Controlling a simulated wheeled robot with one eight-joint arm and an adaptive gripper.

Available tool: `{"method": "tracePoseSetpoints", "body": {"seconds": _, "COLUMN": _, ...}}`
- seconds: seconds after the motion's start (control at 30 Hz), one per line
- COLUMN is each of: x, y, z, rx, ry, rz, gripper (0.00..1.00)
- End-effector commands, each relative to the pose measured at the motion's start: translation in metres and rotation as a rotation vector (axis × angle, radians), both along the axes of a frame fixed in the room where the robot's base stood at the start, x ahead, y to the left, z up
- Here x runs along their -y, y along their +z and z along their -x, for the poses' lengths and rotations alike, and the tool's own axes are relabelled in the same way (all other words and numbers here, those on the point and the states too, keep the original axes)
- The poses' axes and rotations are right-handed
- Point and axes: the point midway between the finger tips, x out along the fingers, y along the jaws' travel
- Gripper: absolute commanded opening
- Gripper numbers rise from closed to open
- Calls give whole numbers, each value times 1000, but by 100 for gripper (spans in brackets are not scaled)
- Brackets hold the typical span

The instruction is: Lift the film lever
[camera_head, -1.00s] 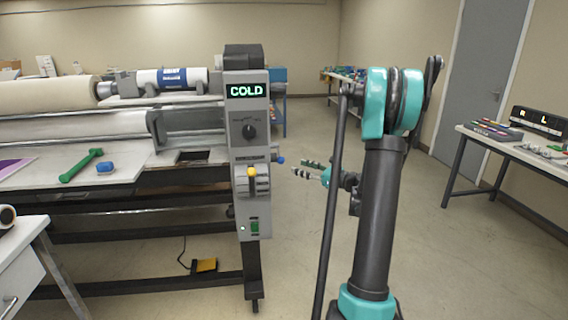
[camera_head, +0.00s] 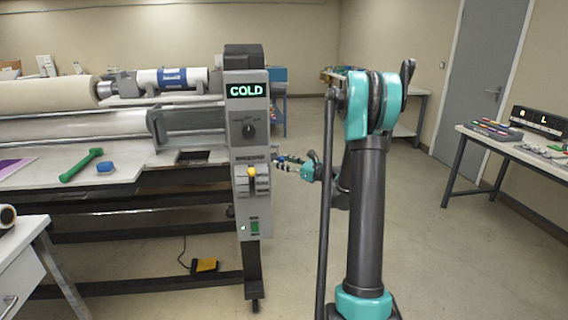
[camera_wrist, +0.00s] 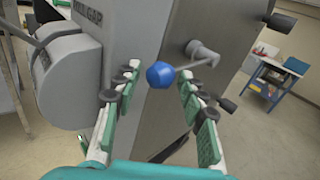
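A lever with a blue ball knob (camera_wrist: 160,74) stands out from the side of the grey control column (camera_head: 247,140). In the wrist view its thin rod runs right to a grey pivot (camera_wrist: 204,54). My gripper (camera_wrist: 159,78) is open, with one finger on each side of the knob in the picture and a gap beside each. Whether the knob is fully between the fingertips in depth, I cannot tell. In the head view, my gripper (camera_head: 284,162) is at the column's right side and hides most of the knob.
The column carries a COLD display (camera_head: 246,91), a dark dial (camera_head: 249,131) and a green switch (camera_head: 254,227). A side table (camera_head: 520,150) stands right. Floor between is clear.

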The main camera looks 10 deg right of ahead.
Motion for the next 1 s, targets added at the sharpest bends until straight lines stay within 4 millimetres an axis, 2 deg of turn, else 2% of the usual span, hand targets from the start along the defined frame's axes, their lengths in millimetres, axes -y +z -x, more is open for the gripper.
{"method": "tracePoseSetpoints", "body": {"seconds": 0.03, "x": 0, "y": 0, "z": 0, "rx": 0, "ry": 0, "rz": 0, "gripper": 31}}
{"method": "tracePoseSetpoints", "body": {"seconds": 0.3, "x": 0, "y": 0, "z": 0, "rx": 0, "ry": 1, "rz": 0, "gripper": 0}}
{"method": "tracePoseSetpoints", "body": {"seconds": 0.67, "x": -1, "y": 2, "z": 1, "rx": -13, "ry": 3, "rz": 0, "gripper": 0}}
{"method": "tracePoseSetpoints", "body": {"seconds": 1.0, "x": -2, "y": 26, "z": 3, "rx": -176, "ry": 4, "rz": 2, "gripper": 0}}
